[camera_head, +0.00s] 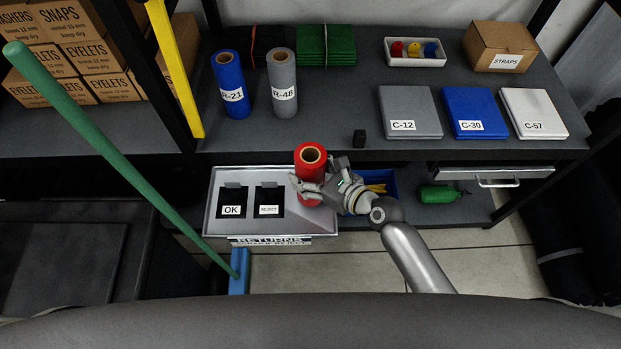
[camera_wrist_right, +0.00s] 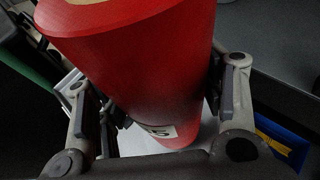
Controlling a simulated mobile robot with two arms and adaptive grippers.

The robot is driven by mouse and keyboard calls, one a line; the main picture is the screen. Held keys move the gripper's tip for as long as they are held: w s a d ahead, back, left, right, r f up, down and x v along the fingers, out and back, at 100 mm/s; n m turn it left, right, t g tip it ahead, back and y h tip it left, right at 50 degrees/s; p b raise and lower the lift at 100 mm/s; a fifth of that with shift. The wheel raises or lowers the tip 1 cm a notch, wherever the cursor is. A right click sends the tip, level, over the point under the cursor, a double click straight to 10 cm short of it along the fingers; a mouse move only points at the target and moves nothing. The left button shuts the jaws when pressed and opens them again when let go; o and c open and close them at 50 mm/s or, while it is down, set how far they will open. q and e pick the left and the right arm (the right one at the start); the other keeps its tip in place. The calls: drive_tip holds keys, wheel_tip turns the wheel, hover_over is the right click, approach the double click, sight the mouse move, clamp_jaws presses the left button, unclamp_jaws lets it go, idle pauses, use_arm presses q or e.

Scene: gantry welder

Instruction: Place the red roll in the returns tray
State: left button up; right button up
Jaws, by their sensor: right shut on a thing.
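The red roll (camera_head: 311,165) stands roughly upright in my right gripper (camera_head: 318,187), in front of the bench shelf. The right wrist view shows the red roll (camera_wrist_right: 140,65) large, with a finger on each side and part of a white label low on it. The returns tray (camera_head: 222,222) is a grey tray with a "RETURNS" sign on its front edge. The roll is over the right part of the tray; I cannot tell whether its bottom touches. My left gripper does not show.
OK (camera_head: 233,202) and REJECT (camera_head: 270,202) black panels occupy the tray's left part. A blue bin (camera_head: 377,205) is right of the tray. A blue roll (camera_head: 230,85) and grey roll (camera_head: 283,82) stand on the shelf above. A green pole (camera_head: 110,150) slants across the left.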

drive_tip(key=shift+f, duration=1.3)
drive_tip(key=o, duration=1.4)
drive_tip(key=shift+s+f+b, duration=0.1)
drive_tip(key=shift+f+b, duration=0.1)
drive_tip(key=shift+b, duration=0.1)
drive_tip(key=shift+r, duration=0.1)
drive_tip(key=shift+d+r, duration=0.1)
drive_tip(key=shift+r, duration=0.05)
drive_tip(key=v, duration=1.2)
drive_tip(key=shift+p, duration=0.3)
